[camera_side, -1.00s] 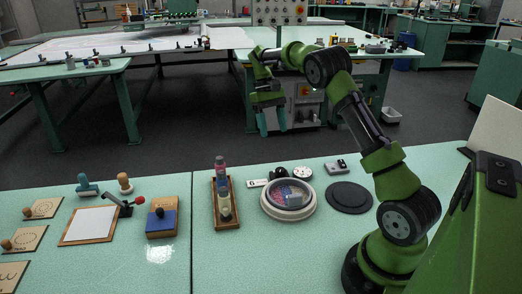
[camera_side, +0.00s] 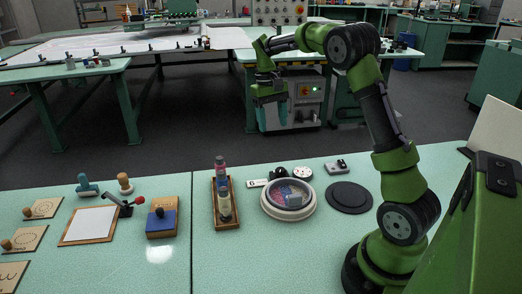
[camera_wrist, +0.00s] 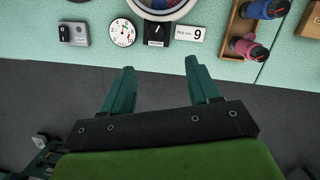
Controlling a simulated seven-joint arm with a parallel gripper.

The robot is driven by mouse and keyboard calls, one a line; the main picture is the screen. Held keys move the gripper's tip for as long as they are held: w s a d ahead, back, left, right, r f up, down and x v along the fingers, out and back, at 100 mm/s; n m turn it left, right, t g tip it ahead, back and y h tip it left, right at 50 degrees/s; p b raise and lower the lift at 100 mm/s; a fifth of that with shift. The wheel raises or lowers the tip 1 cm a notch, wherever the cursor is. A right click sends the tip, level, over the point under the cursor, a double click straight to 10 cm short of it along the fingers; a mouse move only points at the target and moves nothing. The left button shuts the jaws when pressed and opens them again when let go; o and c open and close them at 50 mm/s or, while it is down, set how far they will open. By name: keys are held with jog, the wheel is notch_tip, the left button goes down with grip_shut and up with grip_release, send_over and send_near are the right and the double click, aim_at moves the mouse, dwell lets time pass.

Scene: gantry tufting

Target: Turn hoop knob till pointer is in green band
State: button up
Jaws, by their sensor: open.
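The black knob (camera_wrist: 155,32) with a pale line on it sits at the back edge of the near table, beside the round hoop (camera_wrist: 163,8) with fabric inside; the hoop also shows in the side view (camera_side: 267,211). The white round dial (camera_wrist: 122,32) is next to the knob and has coloured marks; its pointer is too small to read against the green band. In the side view the knob (camera_side: 277,171) and dial (camera_side: 302,173) are small. My gripper (camera_wrist: 159,66) is open and empty, raised beyond the table's back edge; it also shows in the side view (camera_side: 271,115).
A number plate (camera_wrist: 188,33) stands beside the knob, and a small switch box (camera_wrist: 74,33) beyond the dial. A wooden tray (camera_side: 225,222) with bottles lies left of the hoop, a black disc (camera_side: 349,197) right. The air between gripper and knob looks clear.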

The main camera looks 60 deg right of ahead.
jog(key=s+a+r+t, duration=0.2)
jog(key=s+a+t, duration=0.2)
jog(key=s+a, duration=0.4)
jog(key=s+a+r+n+t+y, duration=0.1)
jog(key=s+a+r+t, duration=0.2)
jog(key=s+a, duration=0.5)
jog(key=a+t, duration=0.1)
jog(key=a, duration=0.4)
jog(key=shift+t, duration=0.3)
jog(key=m+g, duration=0.6)
jog(key=g, duration=0.3)
send_over(280, 169)
jog(key=w+d, duration=0.3)
jog(key=d, duration=0.4)
notch_tip(280, 169, down, 7)
jog(key=shift+a+r+y, duration=0.85)
jog(key=shift+r+y, duration=0.05)
jog(key=shift+y, duration=0.1)
jog(key=x, duration=1.6)
jog(key=shift+w, duration=0.3)
